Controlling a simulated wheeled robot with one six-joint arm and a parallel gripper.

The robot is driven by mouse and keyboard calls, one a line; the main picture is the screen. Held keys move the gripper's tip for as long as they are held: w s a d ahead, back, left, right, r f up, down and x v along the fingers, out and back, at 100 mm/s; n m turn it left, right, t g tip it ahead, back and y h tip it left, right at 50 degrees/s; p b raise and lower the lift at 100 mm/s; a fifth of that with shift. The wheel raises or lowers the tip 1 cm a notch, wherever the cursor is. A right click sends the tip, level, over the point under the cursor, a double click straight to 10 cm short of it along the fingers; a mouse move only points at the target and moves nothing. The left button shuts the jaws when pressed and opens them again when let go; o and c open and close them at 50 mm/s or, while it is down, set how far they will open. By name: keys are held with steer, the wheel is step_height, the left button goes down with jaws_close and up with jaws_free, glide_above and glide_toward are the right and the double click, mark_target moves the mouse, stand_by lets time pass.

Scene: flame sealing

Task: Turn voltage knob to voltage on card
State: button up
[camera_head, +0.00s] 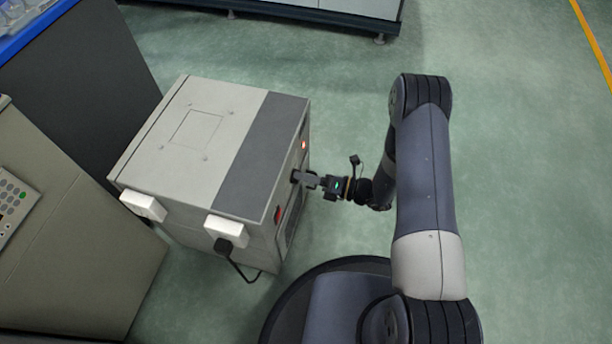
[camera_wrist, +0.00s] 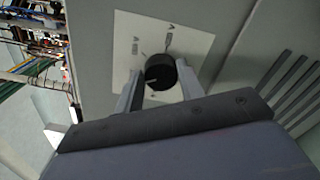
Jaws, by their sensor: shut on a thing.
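The voltage knob (camera_wrist: 162,74) is a black round knob on a white label plate (camera_wrist: 190,40) on the machine's front panel, in the wrist view. A pale pointer line shows on the knob's face. The printing on the plate is too small to read. My gripper (camera_wrist: 160,85) has a finger on each side of the knob and is shut on it. In the head view my gripper (camera_head: 298,176) reaches the front face of the grey machine (camera_head: 205,150), and the knob is hidden there. I cannot make out a card in either view.
A red light (camera_head: 304,145) and a red switch (camera_head: 278,214) are on the machine's front. A black cable (camera_head: 240,268) hangs at its near corner. Vent slots (camera_wrist: 285,85) lie right of the knob. The green floor on the right is clear.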

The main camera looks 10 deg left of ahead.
stand_by(0.3)
steer(key=o, duration=1)
steer(key=shift+c, duration=0.2)
steer(key=shift+d, duration=0.1)
steer(key=d+p, duration=0.2)
steer(key=d, duration=0.8)
steer(key=shift+s+d, duration=0.35)
steer(key=shift+s, duration=0.05)
steer(key=a+b, duration=0.2)
steer(key=a, duration=0.9)
steer(key=shift+w, duration=0.4)
steer(key=shift+d, duration=0.15)
